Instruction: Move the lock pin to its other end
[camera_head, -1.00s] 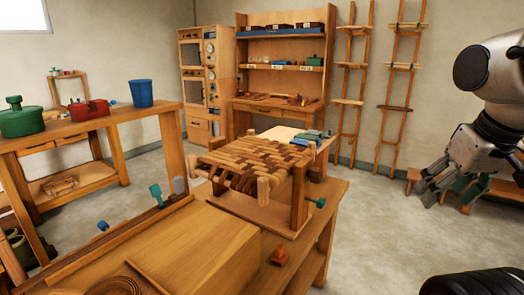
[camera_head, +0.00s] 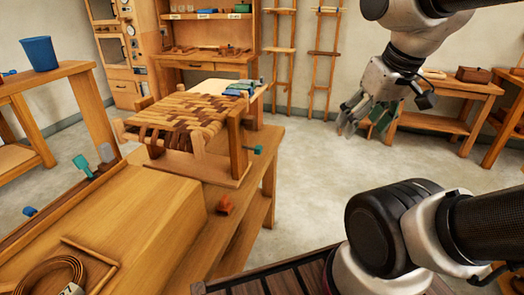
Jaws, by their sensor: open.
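A woven bark seat (camera_head: 185,112) in a wooden frame stands on the bench. A teal pin-like piece (camera_head: 256,150) sticks out from the right side of the frame's upright post; it looks like the lock pin, but its far end is hidden in the wood. Another teal knob-like piece (camera_head: 82,166) stands on the rail at the left of the bench. My gripper (camera_head: 350,118) hangs at the upper right with its fingers apart and empty. In the picture it is right of the teal pin and clear of the bench.
The wooden bench (camera_head: 130,225) carries a small orange piece (camera_head: 224,206) near its right edge and a coiled strap (camera_head: 50,277) at the front. A side table (camera_head: 440,120) stands by the right wall. Grey floor (camera_head: 310,180) lies open between.

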